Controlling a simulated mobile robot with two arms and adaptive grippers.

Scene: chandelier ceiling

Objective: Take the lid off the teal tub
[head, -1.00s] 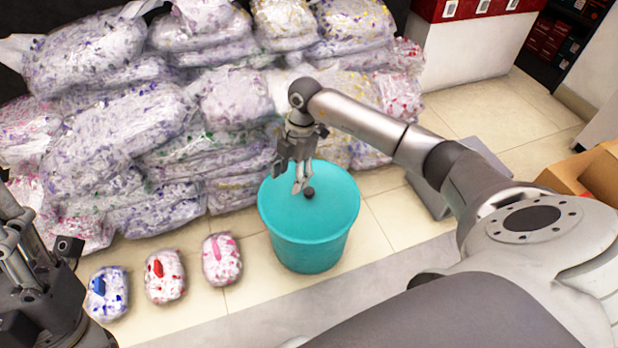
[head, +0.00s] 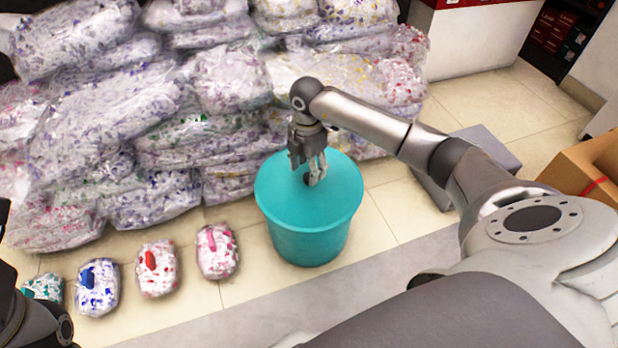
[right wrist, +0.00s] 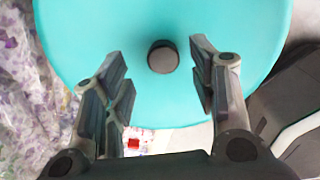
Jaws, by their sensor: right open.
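The teal tub (head: 308,244) stands upright on the tiled floor with its round teal lid (head: 335,192) on top. A small black knob sits at the lid's middle; it shows in the right wrist view (right wrist: 163,57) between my fingers. My right gripper (head: 315,174) points down over the lid, open, with its fingers on both sides of the knob. In the head view the fingers partly hide the knob. I cannot tell whether the fingertips touch the lid. Only a dark part of my left arm shows at the lower left edge; its gripper is out of view.
A large pile of clear bags with coloured scraps (head: 215,85) rises behind and left of the tub. Several small bundles, including one with a red piece (head: 157,268), lie left of it. A grey box (head: 482,152) and a cardboard box (head: 580,168) stand to the right.

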